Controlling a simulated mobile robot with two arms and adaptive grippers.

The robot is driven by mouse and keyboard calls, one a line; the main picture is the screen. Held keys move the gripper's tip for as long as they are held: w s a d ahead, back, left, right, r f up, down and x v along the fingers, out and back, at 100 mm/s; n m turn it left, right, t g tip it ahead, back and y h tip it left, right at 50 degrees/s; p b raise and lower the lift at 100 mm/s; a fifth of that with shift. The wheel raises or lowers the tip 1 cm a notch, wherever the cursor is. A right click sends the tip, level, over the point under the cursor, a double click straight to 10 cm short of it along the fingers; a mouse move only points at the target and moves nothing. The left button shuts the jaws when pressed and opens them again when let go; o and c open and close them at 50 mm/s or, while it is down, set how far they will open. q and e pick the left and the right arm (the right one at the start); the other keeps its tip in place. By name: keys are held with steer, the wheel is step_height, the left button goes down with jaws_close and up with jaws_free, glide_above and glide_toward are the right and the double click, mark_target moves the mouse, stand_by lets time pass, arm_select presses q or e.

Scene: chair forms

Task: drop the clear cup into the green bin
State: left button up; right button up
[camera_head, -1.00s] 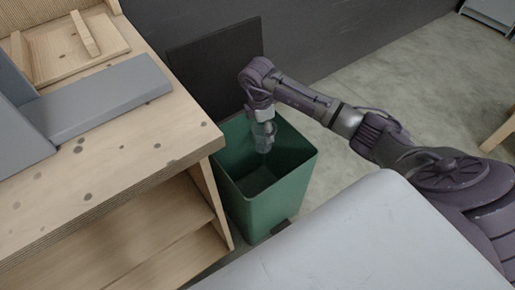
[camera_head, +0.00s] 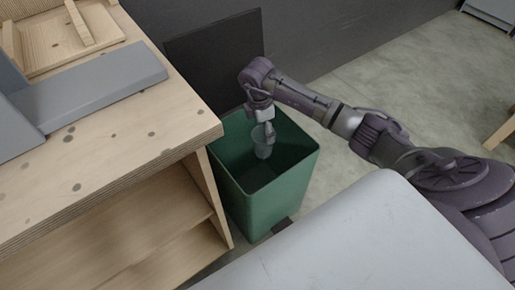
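The green bin (camera_head: 262,199) stands on the floor beside the wooden bench, with its top open. My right gripper (camera_head: 266,125) points down over the bin's opening. The clear cup (camera_head: 263,151) is small and grey-looking, right at the fingertips, within the bin's outline and below its rim line in the picture. The fingers overlap the cup, and at this size I cannot tell whether they still grip it. My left gripper is not in view.
A wooden bench (camera_head: 120,150) with grey boards (camera_head: 95,85) on it stands at the left, close against the bin. A dark panel (camera_head: 215,60) leans on the wall behind the bin. A pale grey surface (camera_head: 350,240) fills the front. Open floor lies at the right.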

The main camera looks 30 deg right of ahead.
steer(key=shift+o, duration=0.8)
steer(key=shift+r, duration=0.1)
step_height(320, 180, up, 12)
steer(key=a, duration=0.1)
steer(key=shift+w+a, duration=0.15)
steer(key=shift+a, duration=0.05)
steer(key=shift+f, duration=0.2)
